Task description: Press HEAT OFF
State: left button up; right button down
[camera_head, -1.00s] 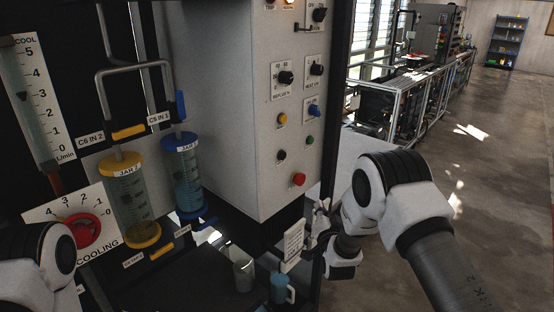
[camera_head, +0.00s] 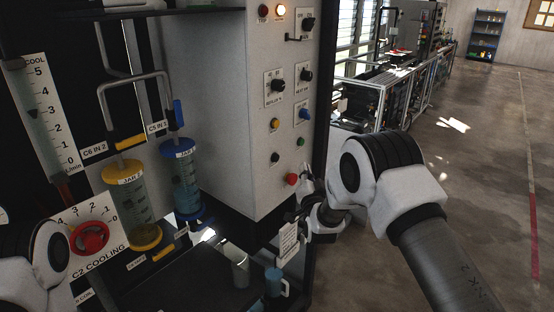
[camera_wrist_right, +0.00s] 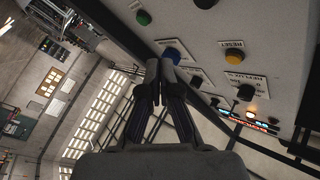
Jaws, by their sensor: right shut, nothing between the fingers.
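The upright white control panel (camera_head: 225,110) carries a blue button (camera_head: 304,114), a yellow button (camera_head: 275,123), a green button (camera_head: 300,141), a black button (camera_head: 275,157) and a red button (camera_head: 291,179). I cannot read which is labelled HEAT OFF. My right gripper (camera_head: 306,174) is beside the panel's lower right edge, near the red button. In the right wrist view its shut, empty fingers (camera_wrist_right: 153,66) appear just left of the blue button (camera_wrist_right: 172,55); contact cannot be told. The green button (camera_wrist_right: 144,18) is above them. My left gripper is out of view.
Two jars, yellow-capped (camera_head: 131,205) and blue-capped (camera_head: 184,178), stand left. A blue mug (camera_head: 274,281) and a clear beaker (camera_head: 240,271) sit below. Open floor lies right.

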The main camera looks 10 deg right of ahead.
aim_at(276, 158)
jog(key=w+a+b, duration=0.2)
jog(key=w+a, duration=0.2)
jog(key=w, duration=0.1)
jog(key=shift+w+a, duration=0.15)
jog(key=shift+w, duration=0.15)
dwell(1.1)
jog(key=shift+w+a+b, duration=0.3)
jog(key=shift+b, duration=0.4)
